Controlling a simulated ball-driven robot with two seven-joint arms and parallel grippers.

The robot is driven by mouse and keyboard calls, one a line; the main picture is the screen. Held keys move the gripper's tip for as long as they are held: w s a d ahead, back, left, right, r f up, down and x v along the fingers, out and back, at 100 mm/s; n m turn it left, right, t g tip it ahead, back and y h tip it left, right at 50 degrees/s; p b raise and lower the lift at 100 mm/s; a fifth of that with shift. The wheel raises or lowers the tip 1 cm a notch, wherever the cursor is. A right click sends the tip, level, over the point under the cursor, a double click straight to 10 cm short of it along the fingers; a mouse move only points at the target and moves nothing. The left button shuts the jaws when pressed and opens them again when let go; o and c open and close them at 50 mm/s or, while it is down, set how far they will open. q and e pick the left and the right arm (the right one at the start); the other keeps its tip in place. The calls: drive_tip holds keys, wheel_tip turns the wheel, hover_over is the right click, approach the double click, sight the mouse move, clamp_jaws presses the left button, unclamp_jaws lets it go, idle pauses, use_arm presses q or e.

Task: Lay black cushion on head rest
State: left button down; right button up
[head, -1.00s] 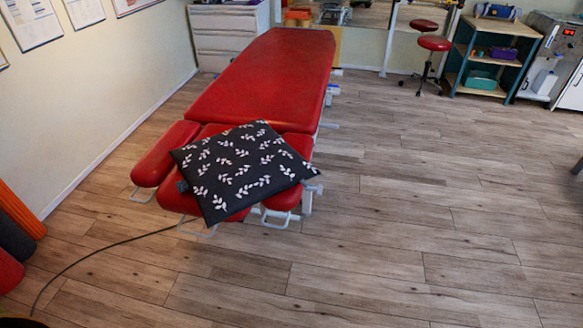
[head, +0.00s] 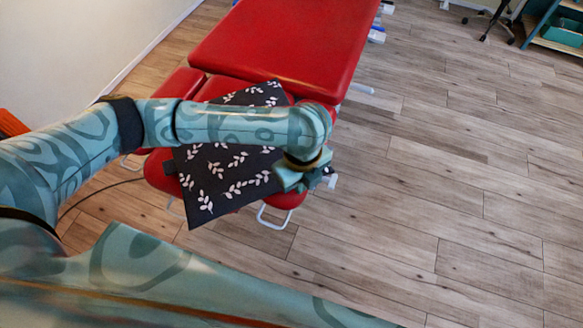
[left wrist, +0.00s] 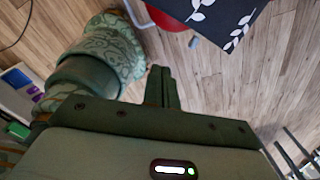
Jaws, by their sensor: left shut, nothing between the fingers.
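The black cushion (head: 215,190) with white leaf sprigs lies across the red head rest (head: 290,199) at the near end of the treatment table. Its near corner sticks out past the pad's edge. My left forearm crosses over the cushion and hides its middle. My left gripper (head: 318,181) is at the cushion's right side, shut and empty; I cannot tell if it touches. In the left wrist view the shut fingers (left wrist: 161,86) are over floor, with the cushion's edge (left wrist: 228,14) beyond them. My right gripper is not in view.
The red table top (head: 290,40) stretches away behind the head rest. A wire loop handle (head: 275,218) hangs below the head rest's front. A dark cable lies on the floor at left.

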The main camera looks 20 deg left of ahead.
sight(263, 153)
use_arm(q)
wheel_tip(263, 153, down, 11)
drive_tip(key=b, duration=0.6)
drive_tip(key=shift+a+r, duration=0.1)
drive_tip(key=shift+r, duration=0.05)
drive_tip(key=shift+w+a+r+b, duration=0.15)
drive_tip(key=shift+w+a+b, duration=0.1)
drive_tip(key=shift+w+a, duration=0.25)
drive_tip(key=shift+w+a+r+b, duration=0.15)
drive_tip(key=shift+w+a+b, duration=0.15)
drive_tip(key=shift+a, duration=0.25)
drive_tip(key=shift+w+a+r, duration=0.2)
drive_tip(key=shift+w+a, duration=0.15)
drive_tip(key=shift+a, duration=0.15)
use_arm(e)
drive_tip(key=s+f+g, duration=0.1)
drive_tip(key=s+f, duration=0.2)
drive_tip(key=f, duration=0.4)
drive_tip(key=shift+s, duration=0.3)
